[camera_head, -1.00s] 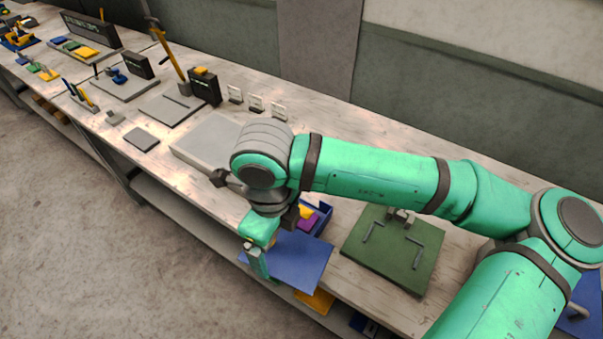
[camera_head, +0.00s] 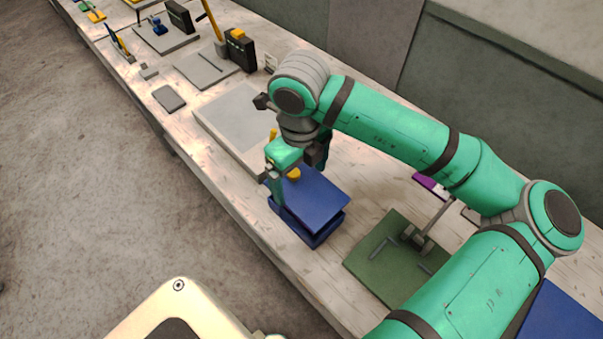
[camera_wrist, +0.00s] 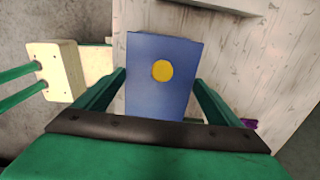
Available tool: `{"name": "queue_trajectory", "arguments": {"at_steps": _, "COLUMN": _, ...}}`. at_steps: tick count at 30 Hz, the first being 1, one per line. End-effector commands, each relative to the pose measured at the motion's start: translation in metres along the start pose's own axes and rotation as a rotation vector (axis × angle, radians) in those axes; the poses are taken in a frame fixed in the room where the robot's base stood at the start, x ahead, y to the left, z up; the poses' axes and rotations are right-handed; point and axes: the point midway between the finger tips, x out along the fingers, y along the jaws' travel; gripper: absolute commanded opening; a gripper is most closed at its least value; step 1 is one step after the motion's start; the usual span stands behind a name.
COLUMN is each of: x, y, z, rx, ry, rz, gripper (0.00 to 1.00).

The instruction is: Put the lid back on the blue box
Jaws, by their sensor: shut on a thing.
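The blue lid (camera_head: 318,197) is a flat plate with a round yellow knob (camera_head: 294,174). It lies over the blue box (camera_head: 318,236) near the front edge of the bench. The lid looks slightly tilted, with a dark gap under its right side; I cannot tell if it touches the rim. My gripper (camera_head: 301,170) is shut on the lid, one finger at each side of it. In the wrist view the lid (camera_wrist: 160,100) and its knob sit between my fingers (camera_wrist: 160,82). The box's inside is hidden by the lid.
A green board (camera_head: 375,262) with grey bars lies right of the box. A purple piece (camera_head: 428,183) lies behind it, partly behind my arm. A pale grey slab (camera_head: 222,118) is at the left. Bare bench lies between box and board.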

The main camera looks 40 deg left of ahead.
Motion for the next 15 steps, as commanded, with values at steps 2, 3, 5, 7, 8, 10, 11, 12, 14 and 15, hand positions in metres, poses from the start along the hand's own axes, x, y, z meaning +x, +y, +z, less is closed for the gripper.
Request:
{"name": "queue_trajectory", "arguments": {"at_steps": 2, "x": 0.005, "y": 0.0, "z": 0.0, "rx": 0.0, "ry": 0.0, "rz": 0.001, "gripper": 0.67}}
{"name": "queue_trajectory", "arguments": {"at_steps": 3, "x": 0.008, "y": 0.001, "z": 0.0, "rx": -0.001, "ry": 0.001, "rz": 0.002, "gripper": 0.67}}
{"name": "queue_trajectory", "arguments": {"at_steps": 5, "x": 0.013, "y": 0.001, "z": 0.0, "rx": -0.003, "ry": 0.001, "rz": 0.002, "gripper": 0.67}}
{"name": "queue_trajectory", "arguments": {"at_steps": 7, "x": 0.019, "y": 0.002, "z": 0.001, "rx": -0.004, "ry": 0.0, "rz": 0.002, "gripper": 0.67}}
{"name": "queue_trajectory", "arguments": {"at_steps": 8, "x": 0.021, "y": 0.002, "z": 0.001, "rx": -0.004, "ry": 0.0, "rz": 0.002, "gripper": 0.67}}
{"name": "queue_trajectory", "arguments": {"at_steps": 10, "x": 0.027, "y": 0.002, "z": 0.001, "rx": -0.006, "ry": 0.001, "rz": 0.002, "gripper": 0.67}}
{"name": "queue_trajectory", "arguments": {"at_steps": 11, "x": 0.03, "y": 0.002, "z": 0.002, "rx": -0.006, "ry": 0.001, "rz": 0.002, "gripper": 0.67}}
{"name": "queue_trajectory", "arguments": {"at_steps": 12, "x": 0.033, "y": 0.002, "z": 0.001, "rx": -0.006, "ry": 0.001, "rz": 0.002, "gripper": 0.67}}
{"name": "queue_trajectory", "arguments": {"at_steps": 14, "x": 0.038, "y": 0.003, "z": 0.002, "rx": -0.006, "ry": 0.001, "rz": 0.002, "gripper": 0.67}}
{"name": "queue_trajectory", "arguments": {"at_steps": 15, "x": 0.041, "y": 0.002, "z": 0.002, "rx": -0.005, "ry": 0.001, "rz": 0.001, "gripper": 0.67}}
